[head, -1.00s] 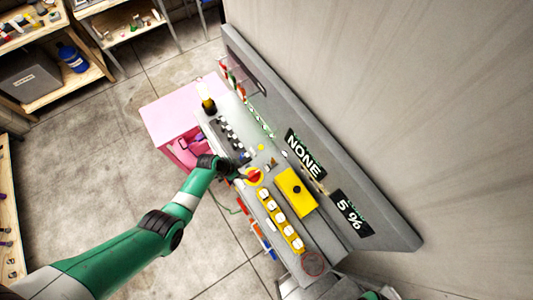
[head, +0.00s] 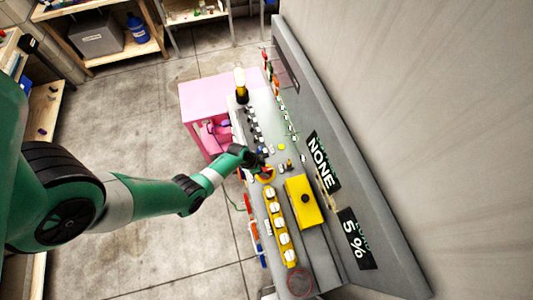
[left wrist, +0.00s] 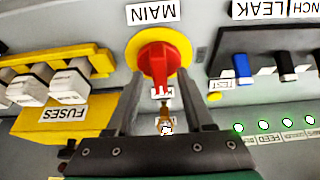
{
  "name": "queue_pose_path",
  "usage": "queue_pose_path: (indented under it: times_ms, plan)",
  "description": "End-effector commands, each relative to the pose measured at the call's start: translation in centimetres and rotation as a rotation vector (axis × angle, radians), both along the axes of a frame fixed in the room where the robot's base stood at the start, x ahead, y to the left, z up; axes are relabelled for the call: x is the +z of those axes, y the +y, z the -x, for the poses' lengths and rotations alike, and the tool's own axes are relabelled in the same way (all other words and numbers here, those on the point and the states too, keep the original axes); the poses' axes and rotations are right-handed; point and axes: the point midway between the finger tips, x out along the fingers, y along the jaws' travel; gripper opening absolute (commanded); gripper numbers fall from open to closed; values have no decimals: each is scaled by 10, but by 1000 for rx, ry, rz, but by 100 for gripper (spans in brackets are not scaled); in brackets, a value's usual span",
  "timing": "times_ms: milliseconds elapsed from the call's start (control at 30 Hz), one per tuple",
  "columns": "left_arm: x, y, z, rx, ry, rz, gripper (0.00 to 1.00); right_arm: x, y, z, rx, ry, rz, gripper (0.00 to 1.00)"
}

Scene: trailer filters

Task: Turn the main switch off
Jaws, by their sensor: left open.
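The main switch (left wrist: 159,58) is a red rotary handle on a round yellow plate, under a label that reads MAIN, upside down in the left wrist view. In the head view the switch (head: 265,175) is partly covered by my left gripper (head: 262,165). In the left wrist view my left gripper (left wrist: 160,95) is open, its two dark fingers on either side of the red handle's lower end. I cannot tell whether the fingers touch the handle. My right gripper is not in view.
Yellow fuse blocks (left wrist: 50,85) sit left of the switch in the wrist view, and blue and black breaker levers (left wrist: 242,68) to its right. A yellow box (head: 304,202) stands beside the switch on the panel. A pink cabinet (head: 203,100) is behind.

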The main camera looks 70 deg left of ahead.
Motion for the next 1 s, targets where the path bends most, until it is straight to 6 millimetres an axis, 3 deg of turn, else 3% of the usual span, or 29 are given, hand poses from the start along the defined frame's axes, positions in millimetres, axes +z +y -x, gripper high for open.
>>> queue_pose_path:
  times_ms: [133,400,1000]
  plan:
    - [1,0,0,0,0,0,49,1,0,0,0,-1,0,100]
    - [1,0,0,-1,0,0,0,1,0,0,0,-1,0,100]
    - [2,-1,-1,72,-1,-1,0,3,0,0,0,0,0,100]
